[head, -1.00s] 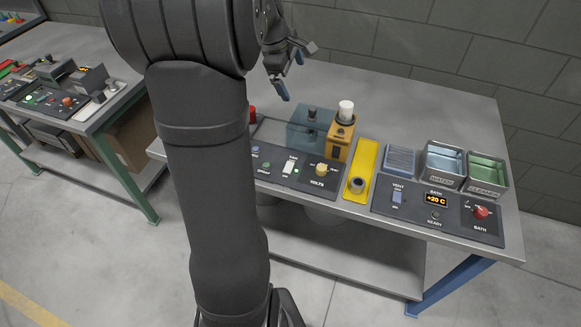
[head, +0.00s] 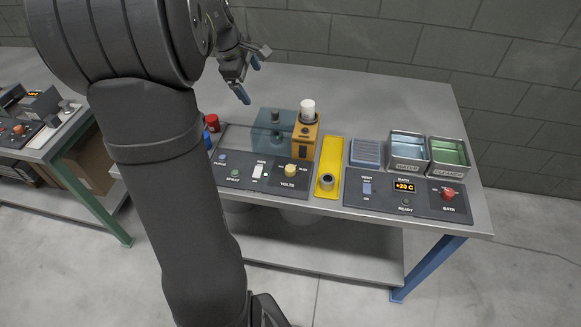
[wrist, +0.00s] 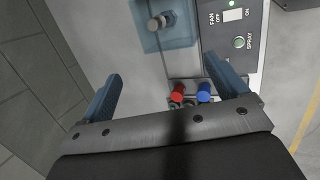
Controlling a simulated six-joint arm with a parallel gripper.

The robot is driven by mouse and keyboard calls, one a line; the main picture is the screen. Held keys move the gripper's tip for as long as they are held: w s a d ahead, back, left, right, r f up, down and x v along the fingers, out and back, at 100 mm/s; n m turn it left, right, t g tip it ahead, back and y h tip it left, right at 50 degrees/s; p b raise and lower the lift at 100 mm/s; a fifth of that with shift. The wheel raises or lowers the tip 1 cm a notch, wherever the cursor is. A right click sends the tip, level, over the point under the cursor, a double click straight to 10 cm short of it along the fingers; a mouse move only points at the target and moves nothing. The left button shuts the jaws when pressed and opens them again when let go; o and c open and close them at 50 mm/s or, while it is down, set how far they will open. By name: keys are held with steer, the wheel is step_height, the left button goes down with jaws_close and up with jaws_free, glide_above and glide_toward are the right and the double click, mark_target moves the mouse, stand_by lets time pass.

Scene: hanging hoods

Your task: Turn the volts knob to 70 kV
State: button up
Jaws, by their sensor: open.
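The yellow volts knob (head: 291,170) sits on the dark control panel (head: 265,186) at the front of the bench, above the word VOLTS. Its pointer and scale are too small to read. My gripper (head: 249,80) is open and empty above the back left of the bench, well apart from the knob. In the wrist view my two blue fingers (wrist: 165,92) are spread, with the red and blue posts visible between them. The volts knob is not in the wrist view.
A translucent blue box (head: 268,131) and an orange unit with a white cap (head: 305,134) stand behind the panel. A yellow tray (head: 333,158) lies to the right. A red post (head: 212,122) stands left. Beyond are the bath panel (head: 376,205) and metal tubs (head: 408,152).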

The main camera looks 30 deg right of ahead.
steer(key=shift+s+d+f+m, duration=0.1)
steer(key=shift+s+d+m, duration=0.05)
steer(key=shift+s+m, duration=0.15)
steer(key=c, duration=0.3)
steer(key=s+f+m, duration=0.1)
steer(key=s+m, duration=0.1)
steer(key=s+d+f+m+y, duration=0.1)
steer(key=s+m, duration=0.1)
steer(key=m, duration=0.1)
steer(key=s+d+f+m+g, duration=0.1)
steer(key=s+m, duration=0.1)
steer(key=m, duration=0.1)
steer(key=shift+s+d+f+y, duration=0.15)
steer(key=shift+f+y, duration=0.2)
steer(key=shift+y, duration=0.05)
steer(key=c, duration=0.5)
steer(key=m+y, duration=0.2)
steer(key=m, duration=0.6)
glide_toward(290, 168)
steer(key=shift+g, duration=0.3)
step_height(290, 168, down, 9)
steer(key=shift+d+r, duration=0.15)
steer(key=shift+r, duration=0.05)
steer(key=c, duration=0.9)
